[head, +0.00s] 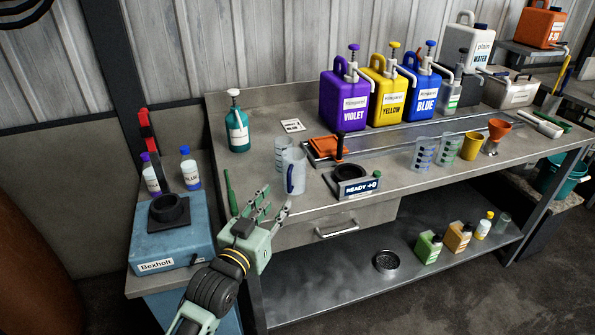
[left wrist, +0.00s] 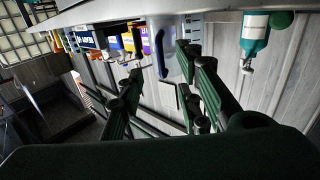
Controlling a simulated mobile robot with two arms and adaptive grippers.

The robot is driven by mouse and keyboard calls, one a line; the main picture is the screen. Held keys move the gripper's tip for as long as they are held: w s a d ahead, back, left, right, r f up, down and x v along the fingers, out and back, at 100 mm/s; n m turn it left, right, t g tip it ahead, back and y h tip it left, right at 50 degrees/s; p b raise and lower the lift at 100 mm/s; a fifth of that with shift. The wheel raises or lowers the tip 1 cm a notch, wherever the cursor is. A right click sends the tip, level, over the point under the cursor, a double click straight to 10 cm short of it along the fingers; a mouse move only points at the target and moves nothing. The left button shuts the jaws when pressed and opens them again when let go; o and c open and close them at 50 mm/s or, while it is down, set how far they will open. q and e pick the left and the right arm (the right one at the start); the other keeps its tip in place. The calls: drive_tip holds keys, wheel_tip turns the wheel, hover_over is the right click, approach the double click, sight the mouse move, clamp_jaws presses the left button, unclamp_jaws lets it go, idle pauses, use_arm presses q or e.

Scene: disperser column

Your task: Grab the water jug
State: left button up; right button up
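A clear jug with a blue handle (head: 294,172) stands upright near the front left of the workbench, in the head view. A white container labelled "plain WATER" (head: 468,46) stands at the back right. My left gripper (head: 265,206) is at the bench's front edge, just in front of and left of the clear jug, with its fingers spread and nothing between them. In the left wrist view the open fingers (left wrist: 160,78) show against the clear jug and its blue handle (left wrist: 186,66); I cannot tell whether they touch. My right gripper is not in view.
A clear cup (head: 281,147) stands right behind the jug. A green stick-like tool (head: 230,190) is beside my left gripper. A "READY" device (head: 357,183) sits to the right. A teal pump bottle (head: 237,128), violet (head: 343,100), yellow (head: 387,95) and blue (head: 423,93) containers stand farther back.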

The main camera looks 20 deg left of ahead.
sight(288, 183)
use_arm(q)
drive_tip(key=w, duration=0.2)
drive_tip(key=w+p, duration=0.1)
drive_tip(key=w, duration=0.1)
drive_tip(key=w+r, duration=0.1)
drive_tip(key=w, duration=0.1)
drive_tip(key=shift+d, duration=0.35)
drive_tip(key=shift+w+f, duration=0.1)
drive_tip(key=shift+w, duration=0.25)
drive_tip(key=c, duration=0.5)
clamp_jaws()
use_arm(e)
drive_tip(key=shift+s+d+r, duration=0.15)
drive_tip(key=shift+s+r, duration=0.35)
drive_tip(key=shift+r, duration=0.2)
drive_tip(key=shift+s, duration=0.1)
